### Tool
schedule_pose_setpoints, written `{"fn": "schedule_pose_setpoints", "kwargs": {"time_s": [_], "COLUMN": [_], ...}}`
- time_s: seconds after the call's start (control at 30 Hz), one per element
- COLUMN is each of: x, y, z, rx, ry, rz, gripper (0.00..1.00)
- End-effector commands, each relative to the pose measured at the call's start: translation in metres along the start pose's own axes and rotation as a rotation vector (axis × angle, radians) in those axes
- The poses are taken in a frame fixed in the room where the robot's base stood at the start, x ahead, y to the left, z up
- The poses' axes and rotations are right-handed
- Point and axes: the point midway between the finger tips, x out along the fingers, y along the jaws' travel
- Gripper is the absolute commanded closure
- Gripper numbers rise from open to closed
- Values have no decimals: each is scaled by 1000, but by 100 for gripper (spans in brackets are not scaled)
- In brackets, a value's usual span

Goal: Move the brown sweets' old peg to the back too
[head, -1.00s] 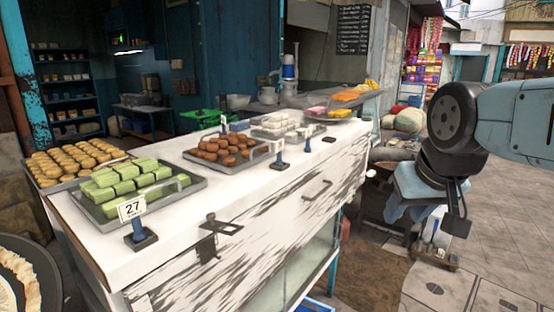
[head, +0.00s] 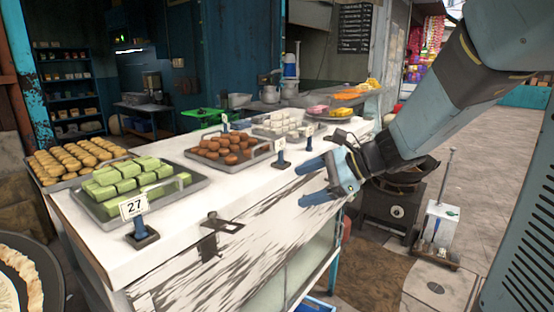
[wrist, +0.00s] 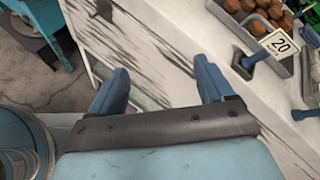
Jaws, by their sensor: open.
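A tray of brown sweets (head: 228,148) sits mid-counter. A blue peg (head: 281,157) with a dark base stands at its front right corner. In the wrist view this peg (wrist: 257,60) carries a white card reading 20. Another blue peg (head: 309,144) stands farther along the front; part of it shows at the wrist view's right edge (wrist: 306,112). A small peg (head: 225,124) shows behind the brown tray, partly hidden. My gripper (head: 304,182) is open and empty, beside the counter's front edge, to the right of and lower than the 20 peg.
Green sweets (head: 133,179) with a peg carrying card 27 (head: 134,207) stand at the near end. White sweets (head: 287,124) lie farther along. The white counter (head: 185,228) has a metal latch (head: 222,224) on its front edge. A dark stove (head: 394,208) stands right of the counter.

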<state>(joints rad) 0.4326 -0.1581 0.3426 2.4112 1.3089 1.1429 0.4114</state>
Motion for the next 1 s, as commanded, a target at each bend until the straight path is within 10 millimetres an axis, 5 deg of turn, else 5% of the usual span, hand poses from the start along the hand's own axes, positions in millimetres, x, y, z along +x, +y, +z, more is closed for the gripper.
{"fn": "schedule_pose_setpoints", "kwargs": {"time_s": [0.2,0.33,0.57,1.0], "x": [0,-8,-14,42], "y": [-69,-98,-121,-155], "z": [-28,-44,-56,-41], "rx": [384,536,642,644], "ry": [-231,-333,-411,-414], "rz": [-244,-353,-435,-437], "gripper": [19,19,19,19]}}
